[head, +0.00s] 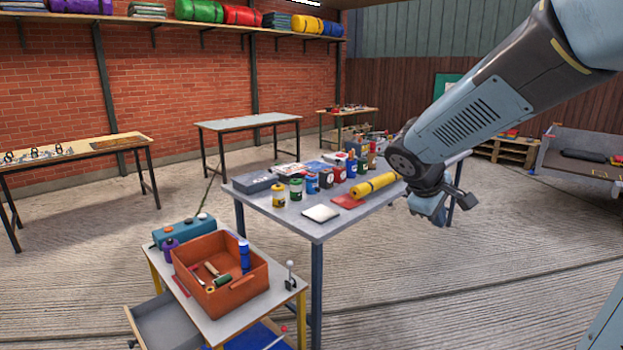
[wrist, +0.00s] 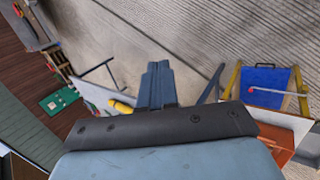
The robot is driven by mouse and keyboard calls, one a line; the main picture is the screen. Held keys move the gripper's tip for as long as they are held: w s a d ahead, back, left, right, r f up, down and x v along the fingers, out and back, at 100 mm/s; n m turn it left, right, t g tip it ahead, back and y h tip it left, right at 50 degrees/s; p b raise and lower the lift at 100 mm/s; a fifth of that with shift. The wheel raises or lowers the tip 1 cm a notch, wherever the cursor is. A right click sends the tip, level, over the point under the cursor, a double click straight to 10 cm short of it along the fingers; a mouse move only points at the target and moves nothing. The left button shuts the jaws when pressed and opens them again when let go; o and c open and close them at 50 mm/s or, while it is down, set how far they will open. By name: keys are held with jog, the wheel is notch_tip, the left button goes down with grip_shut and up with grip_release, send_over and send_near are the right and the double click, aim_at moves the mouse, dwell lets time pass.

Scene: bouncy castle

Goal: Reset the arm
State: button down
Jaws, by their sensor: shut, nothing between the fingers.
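My arm comes in from the upper right of the head view, bent downward at the wrist. My gripper (head: 440,212) hangs by the right edge of the grey table (head: 317,228), apart from the things on it. In the wrist view my gripper (wrist: 158,68) has its fingers together with nothing between them. Beyond it are bare floor and part of the table. A yellow roll (head: 372,186) lies on the table left of my gripper; its end also shows in the wrist view (wrist: 121,106).
Several cans and jars (head: 326,179) and a white pad (head: 320,213) sit on the table. A small cart (head: 232,325) with an orange crate (head: 225,299) of tools stands at front left. Workbenches (head: 247,121) line the brick wall. The floor (head: 490,250) at right is clear.

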jog(key=s+a+r+m+y, duration=0.1)
jog(key=s+m+y, duration=0.1)
jog(key=s, duration=0.4)
jog(key=s+a+r+m+t+y, duration=0.1)
jog(key=s+r+m, duration=0.1)
jog(key=s, duration=0.4)
jog(key=s+a+r+m+y, duration=0.1)
jog(key=s+r+m+y, duration=0.1)
jog(key=s+m, duration=0.2)
jog(key=shift+s+a+r+y, duration=0.2)
jog(key=shift+s+a+y, duration=0.15)
jog(key=shift+s, duration=0.65)
